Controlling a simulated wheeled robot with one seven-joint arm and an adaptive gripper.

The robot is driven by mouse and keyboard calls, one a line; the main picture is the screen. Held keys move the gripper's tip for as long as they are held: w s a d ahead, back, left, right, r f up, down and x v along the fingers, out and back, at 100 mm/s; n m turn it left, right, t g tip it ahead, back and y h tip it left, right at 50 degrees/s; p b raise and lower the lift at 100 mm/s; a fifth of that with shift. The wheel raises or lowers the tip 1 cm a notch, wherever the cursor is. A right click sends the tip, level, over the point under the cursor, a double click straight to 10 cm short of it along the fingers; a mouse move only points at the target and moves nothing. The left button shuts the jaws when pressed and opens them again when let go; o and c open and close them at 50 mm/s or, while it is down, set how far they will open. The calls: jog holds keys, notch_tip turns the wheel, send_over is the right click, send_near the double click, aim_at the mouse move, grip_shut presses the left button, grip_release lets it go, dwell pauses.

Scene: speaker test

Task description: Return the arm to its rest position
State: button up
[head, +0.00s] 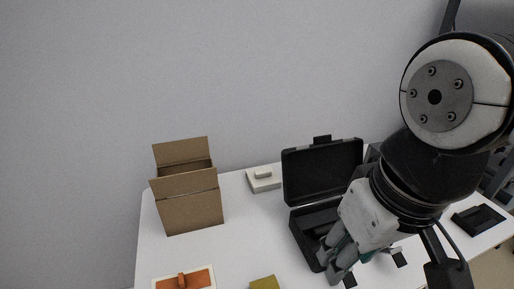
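My arm reaches in from the right side of the head view, with its large white and black joint in front of the wall. My gripper (337,265) points down and to the left, over or in front of the right part of an open black case (302,232). I cannot tell its height above the table. Its grey fingers lie close together in this view, and whether they are open or shut is unclear. I see no object clearly held between them. The gripper hides part of the case.
An open cardboard box (190,205) stands on the white table (240,235) at left. A small white block device (264,178) lies behind. An orange item on a white-edged base (184,281) and a yellow-olive block (264,283) are in front. A black tray (478,219) lies right.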

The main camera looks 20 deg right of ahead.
notch_tip(320, 180, up, 11)
jog(key=t+p, duration=0.2)
jog(key=p, duration=0.6)
jog(key=shift+d+f+p, duration=0.15)
jog(key=shift+f+p, duration=0.05)
jog(key=shift+p, duration=0.2)
